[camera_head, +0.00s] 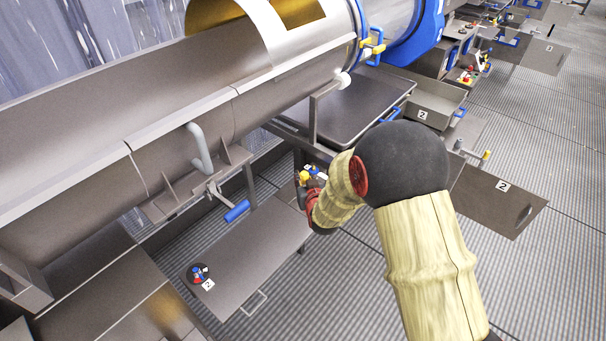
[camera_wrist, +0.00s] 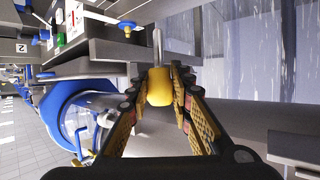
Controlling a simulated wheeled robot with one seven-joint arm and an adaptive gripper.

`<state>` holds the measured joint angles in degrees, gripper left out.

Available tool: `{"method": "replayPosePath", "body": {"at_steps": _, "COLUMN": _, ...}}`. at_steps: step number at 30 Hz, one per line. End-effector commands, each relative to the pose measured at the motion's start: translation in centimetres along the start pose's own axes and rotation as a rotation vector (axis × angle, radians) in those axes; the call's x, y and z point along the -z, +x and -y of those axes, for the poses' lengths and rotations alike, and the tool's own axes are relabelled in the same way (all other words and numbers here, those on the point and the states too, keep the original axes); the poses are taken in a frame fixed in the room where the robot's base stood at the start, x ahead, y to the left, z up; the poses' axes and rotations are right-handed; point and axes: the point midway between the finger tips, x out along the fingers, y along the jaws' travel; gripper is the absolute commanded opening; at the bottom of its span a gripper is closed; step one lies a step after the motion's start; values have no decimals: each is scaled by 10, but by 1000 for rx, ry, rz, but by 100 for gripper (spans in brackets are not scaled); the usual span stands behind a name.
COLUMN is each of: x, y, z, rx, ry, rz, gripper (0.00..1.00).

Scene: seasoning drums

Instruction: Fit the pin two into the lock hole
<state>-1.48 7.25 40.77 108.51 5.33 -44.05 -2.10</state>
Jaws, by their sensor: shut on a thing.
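My gripper (camera_wrist: 165,92) is shut on a pin with a yellow handle (camera_wrist: 159,87) and a thin metal shaft, which points away from the fingers in the wrist view. I take it to be pin two. In the head view the yellow handle (camera_head: 303,176) shows at the tip of my gripper (camera_head: 304,184), beside the grey drum trough (camera_head: 200,110) and above the lower flat plate. The fingers press on both sides of the handle. I cannot make out the lock hole in either view.
A flat plate (camera_head: 245,262) carries a small red and blue item (camera_head: 200,272) beside a "2" label. A bent grey handle (camera_head: 199,150) and a bracket with a blue grip (camera_head: 237,211) stick out from the trough. A flat grey lid (camera_head: 365,100) lies behind my gripper.

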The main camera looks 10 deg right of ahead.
Motion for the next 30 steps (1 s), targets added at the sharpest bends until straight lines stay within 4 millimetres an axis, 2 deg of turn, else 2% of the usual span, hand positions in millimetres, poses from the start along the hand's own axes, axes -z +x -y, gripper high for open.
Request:
{"method": "replayPosePath", "body": {"at_steps": 13, "x": 0, "y": 0, "z": 0, "rx": 2, "ry": 0, "rz": -3, "gripper": 0}}
{"method": "replayPosePath", "body": {"at_steps": 30, "x": -46, "y": 19, "z": 0, "rx": 2, "ry": 0, "rz": -1, "gripper": 0}}
